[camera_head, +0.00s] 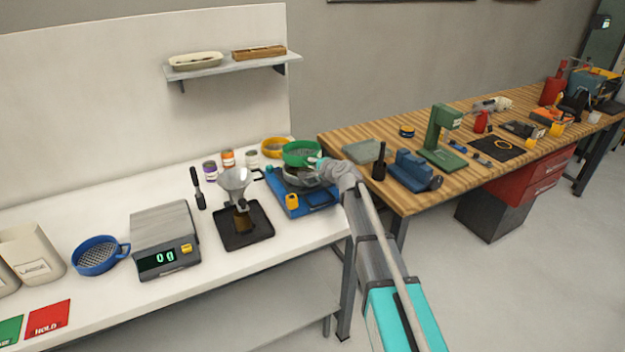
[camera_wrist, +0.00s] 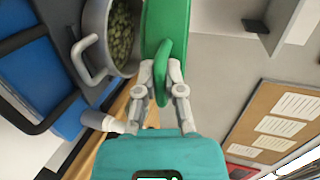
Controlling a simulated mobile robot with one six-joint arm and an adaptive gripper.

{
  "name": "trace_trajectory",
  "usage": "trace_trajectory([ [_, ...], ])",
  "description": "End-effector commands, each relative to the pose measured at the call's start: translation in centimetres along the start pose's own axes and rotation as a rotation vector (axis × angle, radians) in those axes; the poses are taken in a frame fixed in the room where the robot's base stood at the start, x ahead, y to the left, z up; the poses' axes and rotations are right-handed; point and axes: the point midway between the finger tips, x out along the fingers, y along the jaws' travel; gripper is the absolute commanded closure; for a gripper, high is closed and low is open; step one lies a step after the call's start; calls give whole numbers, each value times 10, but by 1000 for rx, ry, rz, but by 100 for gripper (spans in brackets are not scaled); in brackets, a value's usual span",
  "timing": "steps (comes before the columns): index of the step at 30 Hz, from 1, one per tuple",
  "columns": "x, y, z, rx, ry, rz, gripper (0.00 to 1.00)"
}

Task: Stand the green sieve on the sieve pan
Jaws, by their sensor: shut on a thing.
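The green sieve (camera_head: 302,148) is held by my gripper (camera_head: 322,164) over the metal sieve pan (camera_head: 300,177) on the blue machine. In the wrist view the fingers of my gripper (camera_wrist: 161,88) are closed on the loop handle of the green sieve (camera_wrist: 167,22), which shows nearly edge-on. The pan (camera_wrist: 98,20) is beside it on the left of that view, its open mouth showing greenish-brown grains and its handle sticking out. A gap seems to show between sieve and pan at the handle side; the far side is hidden.
The blue machine (camera_head: 318,197) has a yellow knob. A yellow sieve (camera_head: 272,148) and small jars (camera_head: 228,158) stand behind. A funnel stand (camera_head: 245,228), scale (camera_head: 165,240) and blue sieve (camera_head: 95,255) are left. A wooden workbench (camera_head: 405,197) is close on the right.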

Motion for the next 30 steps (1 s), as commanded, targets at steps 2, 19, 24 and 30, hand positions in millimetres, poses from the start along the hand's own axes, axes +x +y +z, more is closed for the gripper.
trace_trajectory([
  [2, 5, 4, -2, 1, 1, 0, 100],
  [19, 10, 8, -4, 0, 1, 0, 100],
  [24, 19, 18, -6, 0, 1, 0, 100],
  [30, 23, 35, -6, 0, 1, 0, 100],
])
